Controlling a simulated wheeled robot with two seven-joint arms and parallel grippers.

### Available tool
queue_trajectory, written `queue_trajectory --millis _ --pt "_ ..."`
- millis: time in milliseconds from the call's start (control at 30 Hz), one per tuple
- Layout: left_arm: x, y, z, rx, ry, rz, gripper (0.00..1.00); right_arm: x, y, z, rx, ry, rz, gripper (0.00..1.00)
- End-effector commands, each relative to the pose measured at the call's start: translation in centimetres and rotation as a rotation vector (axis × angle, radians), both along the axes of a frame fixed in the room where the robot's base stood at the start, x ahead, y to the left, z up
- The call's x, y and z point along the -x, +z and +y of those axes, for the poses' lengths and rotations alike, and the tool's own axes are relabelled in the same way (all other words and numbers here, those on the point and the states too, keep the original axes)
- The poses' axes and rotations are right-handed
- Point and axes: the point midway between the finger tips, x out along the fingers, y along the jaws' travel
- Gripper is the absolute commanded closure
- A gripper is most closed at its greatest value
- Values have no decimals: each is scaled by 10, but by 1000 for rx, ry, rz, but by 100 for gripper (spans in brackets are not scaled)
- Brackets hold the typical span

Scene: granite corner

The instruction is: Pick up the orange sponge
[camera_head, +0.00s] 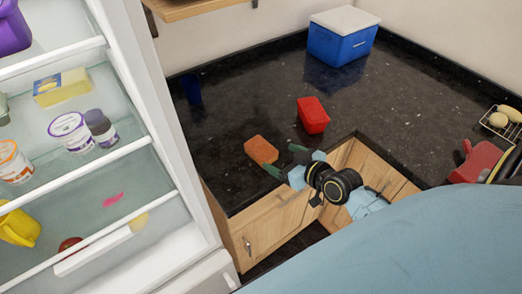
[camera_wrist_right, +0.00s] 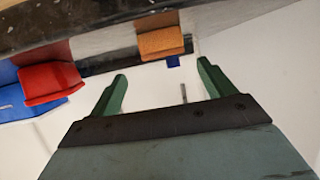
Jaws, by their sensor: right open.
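The orange sponge (camera_head: 261,150) lies flat on the dark granite counter (camera_head: 240,115), near its front edge. It also shows in the right wrist view (camera_wrist_right: 161,43), at the top, beyond the fingertips. My right gripper (camera_head: 281,158) is open, its green fingers just right of the sponge in the head view. In the right wrist view the two green fingers (camera_wrist_right: 162,80) stand wide apart with nothing between them, and a gap shows between them and the sponge. My left gripper is not in view.
A red container (camera_head: 313,115) stands right of the sponge, behind my right gripper. A blue cooler with a white lid (camera_head: 342,36) stands at the back. A dark blue cup (camera_head: 191,89) stands at the back left. An open fridge (camera_head: 160,110) with food borders the counter's left. A wire rack (camera_head: 497,122) is far right.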

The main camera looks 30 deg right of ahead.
Motion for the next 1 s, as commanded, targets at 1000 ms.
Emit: queue_trajectory --millis 1000 --pt "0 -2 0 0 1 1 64 -86 -36 21 1 0 3 18"
